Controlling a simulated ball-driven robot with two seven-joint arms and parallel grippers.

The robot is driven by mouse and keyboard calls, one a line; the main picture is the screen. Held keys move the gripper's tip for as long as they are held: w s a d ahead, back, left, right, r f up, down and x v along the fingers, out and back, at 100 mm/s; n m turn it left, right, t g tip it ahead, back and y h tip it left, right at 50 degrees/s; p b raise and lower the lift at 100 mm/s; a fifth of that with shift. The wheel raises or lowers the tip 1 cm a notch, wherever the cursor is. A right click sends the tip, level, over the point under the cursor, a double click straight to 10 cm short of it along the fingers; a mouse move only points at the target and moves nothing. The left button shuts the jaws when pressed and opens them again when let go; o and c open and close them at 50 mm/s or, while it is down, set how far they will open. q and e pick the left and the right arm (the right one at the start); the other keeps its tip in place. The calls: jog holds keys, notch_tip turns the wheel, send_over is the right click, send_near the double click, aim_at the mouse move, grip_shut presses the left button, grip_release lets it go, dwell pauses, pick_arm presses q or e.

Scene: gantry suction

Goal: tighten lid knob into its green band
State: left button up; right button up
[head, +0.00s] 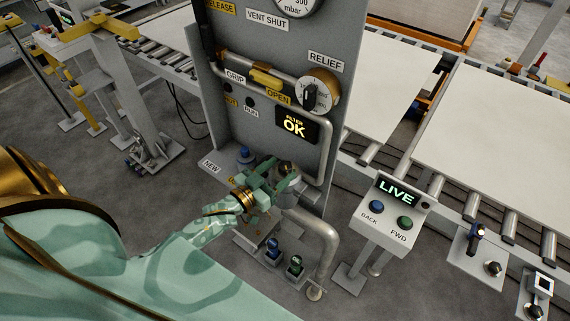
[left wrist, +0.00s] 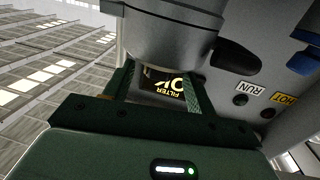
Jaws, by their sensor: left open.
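My left gripper (head: 277,174) is at the lower front of the grey panel, by a grey round lid (head: 288,168) that it partly covers. A dark rounded part (left wrist: 234,58) sticks out beside the cylinder. I cannot tell whether the fingers touch the lid knob. The green band and the knob's pointer are not clear in either view. My right gripper is not in view.
The panel (head: 280,45) carries a lit FILTER OK display (head: 295,126), a yellow-handled lever (head: 268,78) and a RELIEF dial (head: 318,92). A bent pipe (head: 325,245) stands right of the gripper. A LIVE control box (head: 391,216) and conveyors (head: 500,130) lie farther right.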

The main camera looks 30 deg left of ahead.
pick_arm(q)
jog(key=shift+x, duration=1.45)
jog(key=shift+d, duration=0.1)
jog(key=c, duration=1)
jog(key=shift+o, duration=0.2)
jog(key=shift+m+g+h, duration=0.6)
jog(key=shift+m+h, duration=0.6)
jog(key=shift+h, duration=0.6)
jog(key=o, duration=1)
jog(key=shift+c, duration=0.2)
jog(key=b+v, duration=0.1)
jog(key=v, duration=1.5)
jog(key=shift+s+b, duration=0.25)
jog(key=shift+b, duration=0.05)
